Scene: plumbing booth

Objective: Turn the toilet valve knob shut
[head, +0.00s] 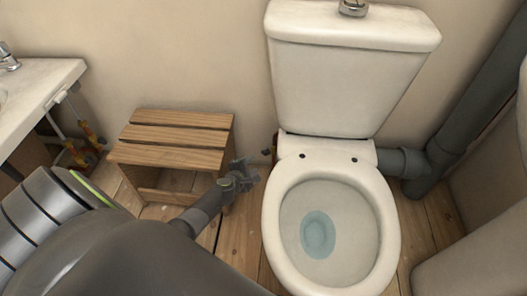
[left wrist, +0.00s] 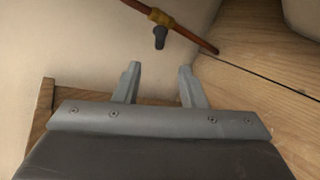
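The toilet valve's dark grey knob (left wrist: 160,40) sticks out from a brass body (left wrist: 158,16) on a copper pipe, seen near the top of the left wrist view. In the head view the valve (head: 267,152) is a small patch at the wall, left of the toilet (head: 334,120), and its detail is too small to tell. My left gripper (head: 249,171) is between the stool and the toilet bowl. In the left wrist view its two fingers (left wrist: 160,70) are spread and empty. The knob is beyond the tips, roughly centred between them and apart. My right gripper is not in view.
A slatted wooden stool (head: 180,134) stands against the wall left of my gripper. The bowl rim (head: 273,226) is close on its right. A sink counter (head: 38,95) with pipes below is at the far left. Grey waste pipes (head: 440,155) run at the right.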

